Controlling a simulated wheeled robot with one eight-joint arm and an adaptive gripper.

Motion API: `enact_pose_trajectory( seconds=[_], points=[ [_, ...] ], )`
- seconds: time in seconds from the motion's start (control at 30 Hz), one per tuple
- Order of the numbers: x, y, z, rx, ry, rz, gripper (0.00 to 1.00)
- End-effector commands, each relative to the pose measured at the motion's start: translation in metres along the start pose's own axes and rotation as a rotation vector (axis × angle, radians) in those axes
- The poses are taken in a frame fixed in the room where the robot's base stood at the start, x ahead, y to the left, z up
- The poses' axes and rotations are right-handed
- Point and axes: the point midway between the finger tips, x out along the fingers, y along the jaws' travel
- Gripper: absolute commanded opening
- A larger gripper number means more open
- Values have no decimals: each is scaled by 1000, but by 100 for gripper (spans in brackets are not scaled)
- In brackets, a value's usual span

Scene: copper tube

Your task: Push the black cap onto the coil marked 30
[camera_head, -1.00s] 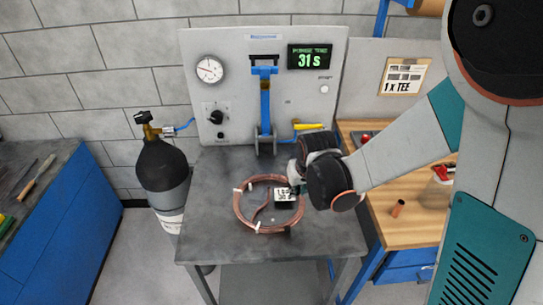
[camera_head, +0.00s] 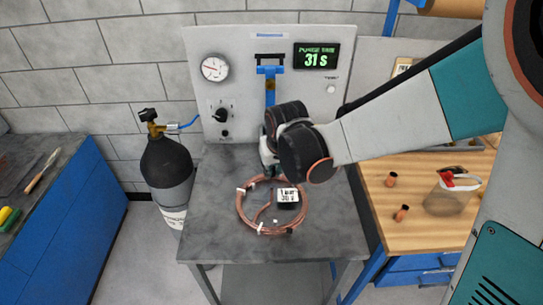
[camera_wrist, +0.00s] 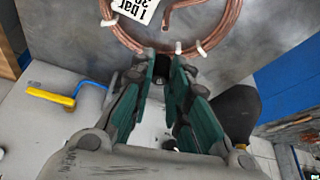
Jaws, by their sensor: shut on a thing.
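The copper coil (camera_head: 242,214) lies flat on the grey metal table, with white ties around it. Its tag (camera_head: 287,197) reads 1 bar, 30 s. The coil (camera_wrist: 229,22) and tag (camera_wrist: 135,8) also show at the top of the wrist view. My gripper (camera_head: 268,174) is low at the coil's back edge. In the wrist view my gripper (camera_wrist: 170,57) is shut on a small black piece, apparently the black cap (camera_wrist: 178,47), right beside the coil. Whether the cap touches a tube end is hidden. Another dark spot (camera_head: 289,231) shows at the coil's front.
The purge panel (camera_head: 235,60) with gauge, blue lever and a 31 s display (camera_head: 316,55) stands behind the table (camera_head: 210,235). A gas cylinder (camera_head: 167,165) stands left. The wooden bench (camera_head: 400,235) at right holds copper fittings and a clear container. The table's front is bare.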

Motion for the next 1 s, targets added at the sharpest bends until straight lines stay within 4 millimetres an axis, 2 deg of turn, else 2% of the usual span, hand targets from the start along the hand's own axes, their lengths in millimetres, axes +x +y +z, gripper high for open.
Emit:
enact_pose_trajectory(
  seconds=[0.6, 1.0],
  points=[
    [47, 0, 19, 0, 0, 0, 9],
    [49, 0, 20, 0, 0, 0, 9]
  ],
)
